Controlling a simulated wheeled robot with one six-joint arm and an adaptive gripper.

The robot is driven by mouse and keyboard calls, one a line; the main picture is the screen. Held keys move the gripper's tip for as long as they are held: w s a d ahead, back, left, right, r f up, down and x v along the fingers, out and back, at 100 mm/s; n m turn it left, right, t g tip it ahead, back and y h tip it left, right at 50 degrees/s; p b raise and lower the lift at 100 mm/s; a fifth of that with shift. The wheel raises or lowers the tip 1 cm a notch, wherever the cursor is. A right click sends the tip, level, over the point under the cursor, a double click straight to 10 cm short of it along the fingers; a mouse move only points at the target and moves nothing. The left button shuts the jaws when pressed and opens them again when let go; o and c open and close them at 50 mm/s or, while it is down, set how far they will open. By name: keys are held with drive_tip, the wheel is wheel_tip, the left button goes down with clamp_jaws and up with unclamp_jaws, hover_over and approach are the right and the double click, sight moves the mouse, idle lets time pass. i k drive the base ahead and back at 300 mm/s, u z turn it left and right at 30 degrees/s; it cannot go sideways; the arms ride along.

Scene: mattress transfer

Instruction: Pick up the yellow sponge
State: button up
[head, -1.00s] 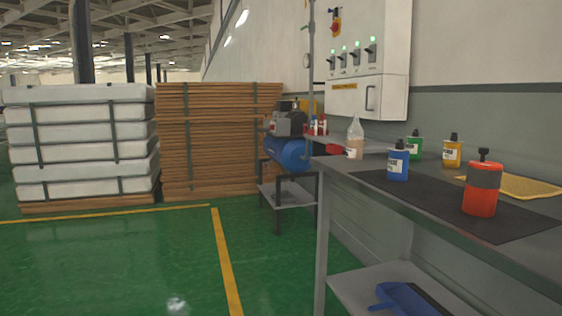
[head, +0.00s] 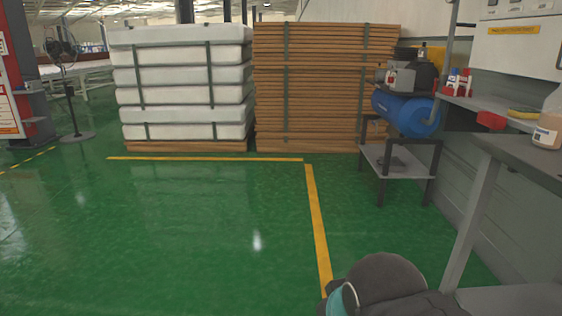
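A small yellow object (head: 523,113) lies on the grey bench at the right of the head view. It is small and partly cut by the bottle in front, so I cannot tell if it is the sponge. No other yellow sponge shows clearly. A dark rounded link of my arm with a teal ring shows at the bottom, right of centre. My gripper is not in view.
The grey workbench (head: 520,160) is at the right edge with a clear bottle (head: 549,122) on it. A blue compressor (head: 406,112) stands on a metal stand. White mattresses (head: 183,80) and brown boards (head: 322,85) are stacked behind. The green floor (head: 190,220) is open.

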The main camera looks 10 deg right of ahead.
sight(525, 114)
drive_tip(key=z, duration=0.05)
drive_tip(key=i, duration=1.85)
drive_tip(key=z, duration=1.05)
drive_tip(key=i, duration=1.25)
drive_tip(key=z, duration=1.1)
